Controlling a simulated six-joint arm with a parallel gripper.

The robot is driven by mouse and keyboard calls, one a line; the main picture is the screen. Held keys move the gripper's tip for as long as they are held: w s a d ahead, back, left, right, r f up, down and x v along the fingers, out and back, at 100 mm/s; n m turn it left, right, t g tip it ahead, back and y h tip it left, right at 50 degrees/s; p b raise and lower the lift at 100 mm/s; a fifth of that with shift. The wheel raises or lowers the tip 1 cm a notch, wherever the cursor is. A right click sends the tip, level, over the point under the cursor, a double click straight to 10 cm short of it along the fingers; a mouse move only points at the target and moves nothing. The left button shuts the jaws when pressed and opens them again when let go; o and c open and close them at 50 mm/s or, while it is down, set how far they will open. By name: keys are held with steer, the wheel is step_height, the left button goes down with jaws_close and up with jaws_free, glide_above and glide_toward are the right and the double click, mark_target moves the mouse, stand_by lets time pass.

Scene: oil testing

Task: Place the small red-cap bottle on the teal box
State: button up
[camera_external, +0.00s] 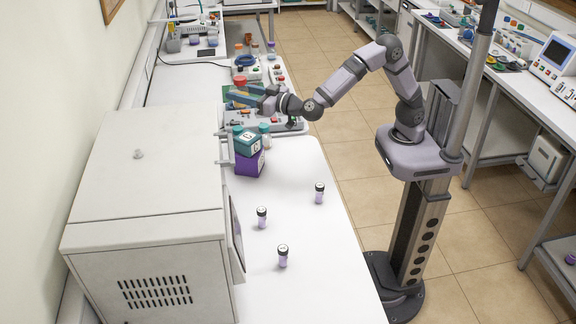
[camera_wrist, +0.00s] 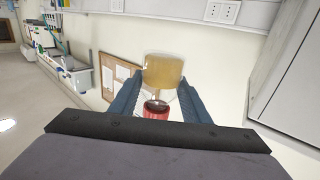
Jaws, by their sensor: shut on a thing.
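My gripper (camera_external: 238,97) reaches left over the bench, above and behind the boxes in the external view. In the wrist view my gripper (camera_wrist: 162,80) is shut on the small red-cap bottle (camera_wrist: 163,70), which has a yellowish body and a red cap nearer the camera. The teal box (camera_external: 246,141) sits on top of a purple box (camera_external: 249,164) beside the large grey cabinet. The bottle is apart from the teal box.
The large grey cabinet (camera_external: 150,190) stands left of the boxes. Several dark-capped vials, such as one vial (camera_external: 319,193), stand on the front bench. White-bodied bottles with teal caps (camera_external: 264,134) stand just behind the boxes. Bench equipment lies under and behind my gripper.

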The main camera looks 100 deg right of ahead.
steer(key=shift+s+d+f, duration=0.3)
steer(key=shift+s+f, duration=0.3)
steer(key=shift+f, duration=0.5)
steer(key=p, duration=0.2)
glide_above(247, 136)
steer(key=shift+a+f, duration=0.1)
steer(key=shift+f, duration=5.05)
steer(key=shift+f+b, duration=0.2)
steer(key=shift+b, duration=0.1)
steer(key=o, duration=1.1)
steer(key=shift+o, duration=0.4)
